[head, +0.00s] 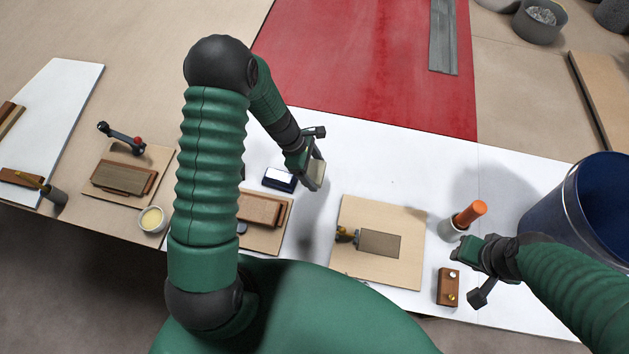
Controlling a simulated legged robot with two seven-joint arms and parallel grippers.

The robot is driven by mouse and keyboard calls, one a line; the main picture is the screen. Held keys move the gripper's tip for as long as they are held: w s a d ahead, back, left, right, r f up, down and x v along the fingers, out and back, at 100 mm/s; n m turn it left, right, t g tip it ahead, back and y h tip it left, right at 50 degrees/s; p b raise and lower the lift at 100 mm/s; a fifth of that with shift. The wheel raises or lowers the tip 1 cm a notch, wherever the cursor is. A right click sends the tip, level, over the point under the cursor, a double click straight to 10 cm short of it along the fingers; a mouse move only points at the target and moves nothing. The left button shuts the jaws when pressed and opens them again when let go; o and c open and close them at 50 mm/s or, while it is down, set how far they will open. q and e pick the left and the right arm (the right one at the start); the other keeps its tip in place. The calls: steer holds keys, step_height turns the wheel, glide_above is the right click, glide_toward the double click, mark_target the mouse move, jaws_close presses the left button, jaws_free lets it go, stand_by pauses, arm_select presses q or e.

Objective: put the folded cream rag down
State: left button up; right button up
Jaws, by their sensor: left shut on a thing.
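My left gripper (312,162) is shut on the folded cream rag (316,174), a small pale grey-cream piece. The rag hangs over the white table (345,140), right of a dark blue box with a white top (280,179). A shadow falls on the table below it. My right gripper (466,257) is low at the right, beside a grey cup (453,231) with an orange cylinder (471,212). Its fingers are too small and dark to show whether it is open.
A tan board (350,215) bears a dark grey rectangle and a yellow-ended tool. A wooden block with knobs (448,288) lies right of it. A blue bin (590,205) stands at right. White table is bare between the rag and the tan board.

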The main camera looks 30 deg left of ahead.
mark_target(316, 180)
arm_select(q)
steer(key=x, duration=0.5)
steer(key=shift+s+f, duration=0.15)
steer(key=shift+f, duration=0.1)
steer(key=shift+a, duration=0.1)
steer(key=o, duration=0.8)
steer(key=shift+a+f, duration=0.2)
steer(key=shift+a, duration=0.05)
steer(key=shift+c, duration=0.2)
steer(key=o, duration=0.5)
steer(key=shift+s+a, duration=0.1)
steer(key=shift+a, duration=0.15)
steer(key=shift+c, duration=0.2)
steer(key=shift+d, duration=0.35)
arm_select(e)
steer(key=shift+d+f, duration=0.25)
steer(key=shift+d, duration=0.4)
arm_select(q)
steer(key=shift+r, duration=0.1)
